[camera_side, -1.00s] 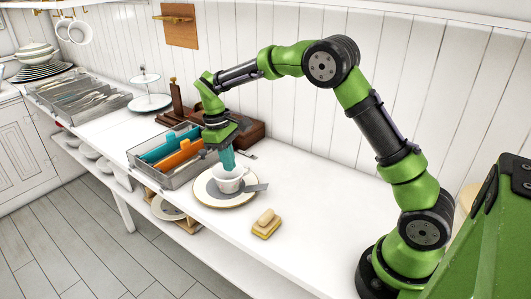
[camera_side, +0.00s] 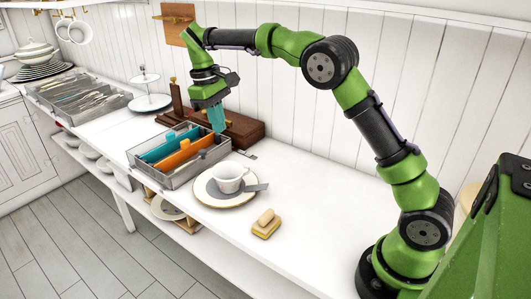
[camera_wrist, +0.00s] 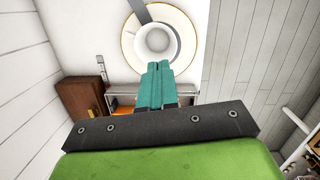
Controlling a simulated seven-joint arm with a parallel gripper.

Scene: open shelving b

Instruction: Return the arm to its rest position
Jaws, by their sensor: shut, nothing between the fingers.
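My gripper (camera_side: 217,120) is raised above the counter in the side view, with its teal fingers pointing down, shut and empty. It hangs over the area between the grey divided tray (camera_side: 185,178) and the brown wooden block (camera_side: 245,131). In the wrist view the fingers (camera_wrist: 157,68) are together, in front of a white cup (camera_wrist: 157,40). The cup (camera_side: 229,178) sits on a gold-rimmed plate (camera_side: 213,199), apart from my gripper. A grey flat utensil (camera_side: 255,188) lies on the plate beside the cup.
A sponge (camera_side: 266,224) lies right of the plate. The tray holds teal and orange pieces. A tiered stand (camera_side: 147,92) and cutlery tray (camera_side: 75,98) stand farther left. The counter (camera_side: 310,205) is bare toward my base. A panelled wall runs behind.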

